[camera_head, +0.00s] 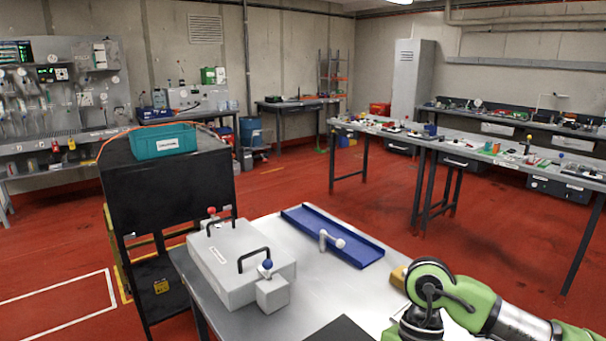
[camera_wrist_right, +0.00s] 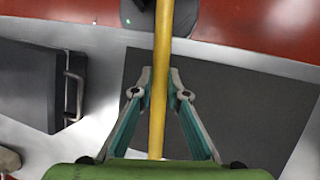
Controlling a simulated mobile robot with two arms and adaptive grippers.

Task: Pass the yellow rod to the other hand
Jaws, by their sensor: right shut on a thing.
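The yellow rod (camera_wrist_right: 160,62) runs through the middle of the right wrist view, from the top edge down between my right gripper's fingers. My right gripper (camera_wrist_right: 160,92) is shut on the rod, one teal-and-grey finger on each side of it. The rod's far end is outside the wrist view. In the head view my right arm comes in at the lower right, and its fingers and the rod's grasped part are out of sight. My left gripper is in neither view.
The metal table (camera_head: 300,310) carries a grey case (camera_head: 225,258) with black handles, a blue tray (camera_head: 345,240) and a dark mat (camera_head: 342,330), also under the gripper in the wrist view (camera_wrist_right: 240,110). A black cart (camera_head: 175,195) stands at left.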

